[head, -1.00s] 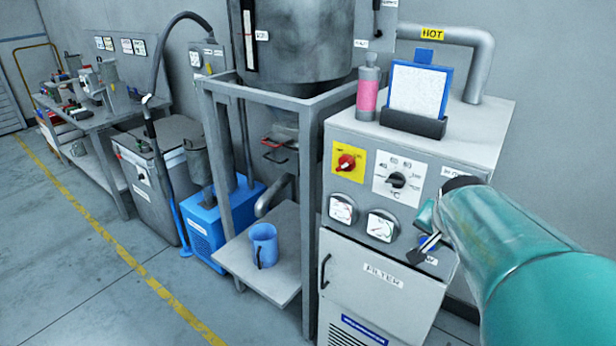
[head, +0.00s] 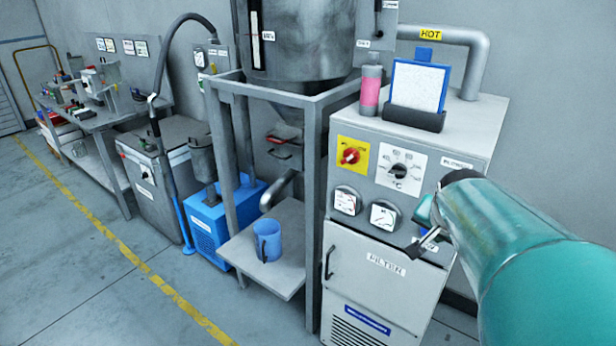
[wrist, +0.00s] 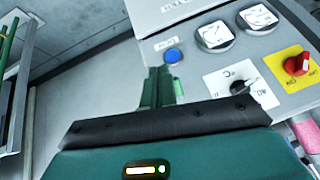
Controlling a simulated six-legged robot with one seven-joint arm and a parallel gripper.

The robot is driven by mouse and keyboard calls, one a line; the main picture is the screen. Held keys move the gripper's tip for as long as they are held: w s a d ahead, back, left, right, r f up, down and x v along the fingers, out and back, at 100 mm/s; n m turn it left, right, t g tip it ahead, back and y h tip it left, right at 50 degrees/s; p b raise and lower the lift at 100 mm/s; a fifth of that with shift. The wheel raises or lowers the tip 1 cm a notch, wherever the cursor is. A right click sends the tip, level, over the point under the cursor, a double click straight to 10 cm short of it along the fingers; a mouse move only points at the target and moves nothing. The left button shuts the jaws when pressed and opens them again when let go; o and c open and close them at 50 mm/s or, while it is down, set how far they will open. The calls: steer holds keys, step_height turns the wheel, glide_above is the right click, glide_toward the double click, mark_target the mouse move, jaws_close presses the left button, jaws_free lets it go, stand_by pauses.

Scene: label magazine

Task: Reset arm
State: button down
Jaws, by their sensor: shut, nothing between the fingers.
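My gripper (head: 426,240) is at the end of my teal arm, on the right of the head view. It is shut and empty, in front of the lower right of the control panel on the grey filter cabinet (head: 450,140). In the wrist view its closed green fingers (wrist: 160,86) point towards the panel, below the blue button (wrist: 173,55). I cannot tell the exact gap to the panel. The panel carries a red switch (head: 350,157), a black dial (head: 399,171) and two round gauges (head: 347,201). My arm hides part of the cabinet's right side.
On the cabinet stand a pink bottle (head: 370,92) and a blue-framed card (head: 419,86) in a dark holder. A pipe marked HOT (head: 480,60) rises behind. Left are a metal frame (head: 313,200) and a shelf with a blue mug (head: 267,240). Floor at left is open.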

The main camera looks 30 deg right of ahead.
stand_by(0.6)
steer(key=w+a+n+t+y, duration=0.15)
steer(key=w+a+n, duration=0.3)
steer(key=a, duration=0.65)
steer(key=s+a+n+y, duration=0.2)
steer(key=a+n, duration=0.8)
steer(key=a, duration=1.2)
steer(key=shift+a+f+y, duration=0.25)
steer(key=shift+a+y, duration=0.15)
steer(key=shift+y, duration=0.55)
steer(key=shift+s, duration=0.15)
